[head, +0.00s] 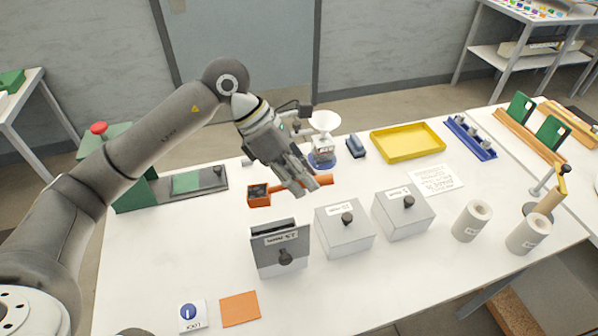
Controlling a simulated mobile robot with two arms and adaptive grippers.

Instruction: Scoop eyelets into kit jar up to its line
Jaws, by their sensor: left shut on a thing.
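An orange scoop (259,199) lies low over the table or on it; I cannot tell which. Its square bowl looks dark inside, and whether that is eyelets is too small to tell. My left gripper (303,187) is shut on the scoop's handle, which sticks out to the right of the fingers. Behind the gripper, a small jar (323,145) with a white funnel (324,123) on top stands upright on a blue round base (322,161). The jar's line and fill level are not readable. My right gripper is not in view.
A yellow tray (408,153), a blue rack (470,151) and white rolls (471,233) are to the right. A press with a red knob (99,128) stands left. Table front-left is mostly clear.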

